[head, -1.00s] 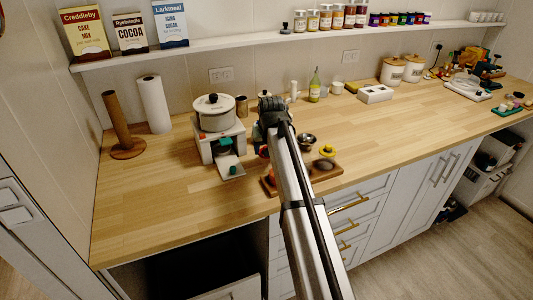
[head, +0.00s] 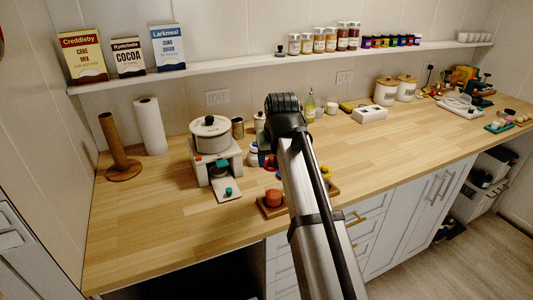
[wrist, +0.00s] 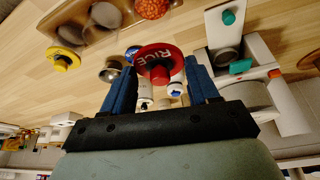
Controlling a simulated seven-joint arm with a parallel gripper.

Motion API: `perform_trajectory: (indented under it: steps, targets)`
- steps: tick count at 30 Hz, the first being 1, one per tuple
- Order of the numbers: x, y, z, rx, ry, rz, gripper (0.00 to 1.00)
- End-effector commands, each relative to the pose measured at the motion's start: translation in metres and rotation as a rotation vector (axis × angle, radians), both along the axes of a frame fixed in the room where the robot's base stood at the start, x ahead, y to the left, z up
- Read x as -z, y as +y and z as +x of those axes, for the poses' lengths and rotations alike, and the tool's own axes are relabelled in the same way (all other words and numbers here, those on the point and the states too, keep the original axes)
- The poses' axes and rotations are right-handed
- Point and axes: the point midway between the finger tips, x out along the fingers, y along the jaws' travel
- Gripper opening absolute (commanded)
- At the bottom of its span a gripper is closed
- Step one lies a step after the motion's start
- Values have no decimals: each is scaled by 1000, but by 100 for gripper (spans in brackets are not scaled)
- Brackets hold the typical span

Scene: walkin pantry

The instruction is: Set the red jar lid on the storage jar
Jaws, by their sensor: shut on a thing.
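The red jar lid (wrist: 155,60), a round disc with the word RICE, sits between the two blue fingers of my gripper (wrist: 160,85) in the wrist view. My gripper is shut on it, above the counter. In the head view the red lid (head: 271,162) shows just left of my arm; my arm hides most of the gripper. A storage jar for it is not clearly identifiable. Two white canisters with wooden lids, one nearer (head: 386,91) and one farther (head: 407,89), stand at the back right. A small white container with a blue top (head: 253,156) stands near the lid.
A white pot (head: 211,136) sits on a white stand left of my arm. A wooden tray (head: 268,210) with a red-brown item lies at the front edge. A paper roll (head: 150,126) and a brown post (head: 113,142) stand left. The counter's front left is clear.

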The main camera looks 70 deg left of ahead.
Motion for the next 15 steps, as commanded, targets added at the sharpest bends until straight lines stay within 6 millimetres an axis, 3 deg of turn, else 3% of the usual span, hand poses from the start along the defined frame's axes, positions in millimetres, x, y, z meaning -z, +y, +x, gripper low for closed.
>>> perform_trajectory:
  steps: [3, 15]
  targets:
    - [-3, -16, -3, 0, 0, 2, 31]
    - [15, -15, -2, -1, 0, -1, 31]
